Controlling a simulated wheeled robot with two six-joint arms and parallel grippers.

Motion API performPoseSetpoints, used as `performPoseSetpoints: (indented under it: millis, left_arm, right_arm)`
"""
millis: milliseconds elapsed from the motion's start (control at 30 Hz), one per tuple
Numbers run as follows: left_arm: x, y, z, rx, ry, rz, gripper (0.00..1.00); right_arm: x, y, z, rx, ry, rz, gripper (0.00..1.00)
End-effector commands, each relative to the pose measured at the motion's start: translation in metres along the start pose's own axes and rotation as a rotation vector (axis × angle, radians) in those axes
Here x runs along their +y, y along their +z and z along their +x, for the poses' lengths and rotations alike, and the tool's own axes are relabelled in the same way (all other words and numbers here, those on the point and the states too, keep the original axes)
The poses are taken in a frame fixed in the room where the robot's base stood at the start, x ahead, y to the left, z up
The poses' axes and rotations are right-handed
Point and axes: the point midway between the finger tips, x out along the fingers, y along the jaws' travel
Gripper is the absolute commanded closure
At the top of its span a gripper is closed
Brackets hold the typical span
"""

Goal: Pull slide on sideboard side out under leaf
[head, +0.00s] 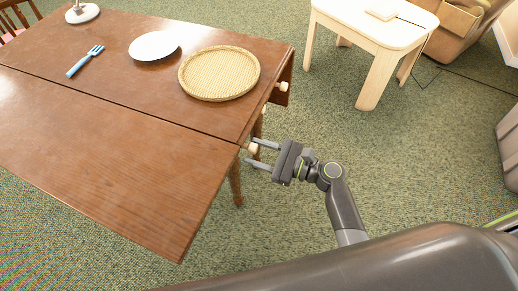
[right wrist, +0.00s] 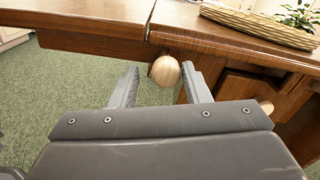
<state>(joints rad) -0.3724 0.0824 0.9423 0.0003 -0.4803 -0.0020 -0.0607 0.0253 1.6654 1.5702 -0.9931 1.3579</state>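The wooden table has a raised leaf (head: 110,150) along its near side, joined to the fixed top (head: 120,75) at a long seam. A pale round knob (head: 254,148) sits under the table edge near that seam; it also shows in the right wrist view (right wrist: 166,71). The slide behind the knob is mostly hidden. My right gripper (head: 250,151) is open, with its fingers on either side of the knob. In the right wrist view the right finger (right wrist: 198,84) is close to the knob, and a gap shows at the left finger (right wrist: 124,88). My left gripper is out of view.
A second pale knob (head: 284,86) is on the table's end farther back. A woven tray (head: 219,73), a white plate (head: 154,45) and a fork (head: 86,60) lie on the top. A small light table (head: 380,35) stands at the back. Green carpet (head: 430,170) is clear to the right.

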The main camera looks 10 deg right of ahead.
Motion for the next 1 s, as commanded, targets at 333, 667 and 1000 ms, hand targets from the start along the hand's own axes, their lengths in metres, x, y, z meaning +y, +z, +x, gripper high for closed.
performPoseSetpoints:
  millis: [333, 667, 1000]
  left_arm:
    - [0.000, 0.000, 0.000, 0.000, 0.000, 0.000, 0.64]
    - [0.000, -0.001, 0.000, -0.002, 0.001, -0.001, 0.64]
    - [0.002, -0.008, -0.004, -0.009, 0.005, -0.011, 0.64]
  right_arm:
    - [-0.002, 0.001, 0.000, -0.001, -0.003, -0.004, 0.52]
    - [-0.002, 0.000, -0.018, 0.003, -0.003, -0.006, 0.52]
    - [-0.001, -0.001, -0.095, 0.005, 0.000, -0.004, 0.52]
